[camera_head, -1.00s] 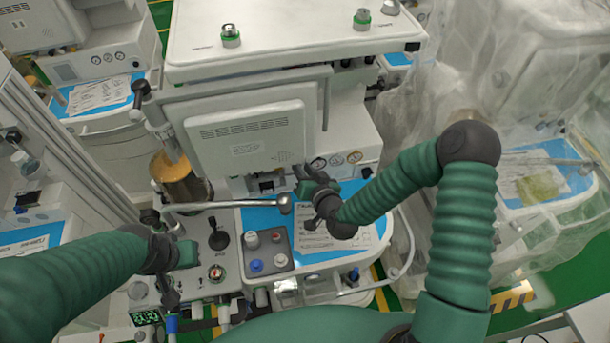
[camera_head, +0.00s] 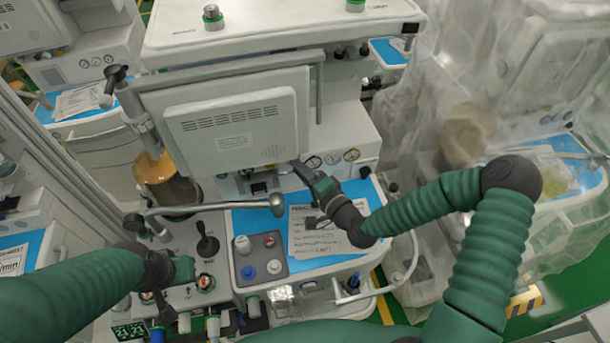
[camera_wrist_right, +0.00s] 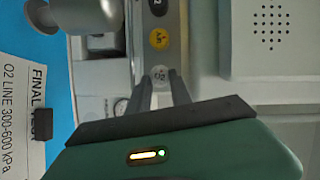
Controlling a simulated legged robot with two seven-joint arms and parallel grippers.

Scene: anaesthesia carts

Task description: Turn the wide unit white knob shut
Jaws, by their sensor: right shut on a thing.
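In the right wrist view, a small pale, white-grey round knob (camera_wrist_right: 160,76) with a marking sits on a metal strip below a yellow AIR disc (camera_wrist_right: 159,39). My right gripper (camera_wrist_right: 161,92) has one finger on each side of this knob and is shut on it. In the head view, my right gripper (camera_head: 301,168) reaches under the lower right of the monitor panel (camera_head: 238,130), and the knob is hidden there. My left gripper (camera_head: 165,298) hangs low at the left, above the front controls. Its fingers are too unclear to judge.
A grey pad (camera_head: 260,275) with white, red and blue knobs sits on the blue worktop. A metal bar (camera_head: 215,208) crosses left of my right gripper. A plastic-draped unit (camera_head: 520,90) stands at the right.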

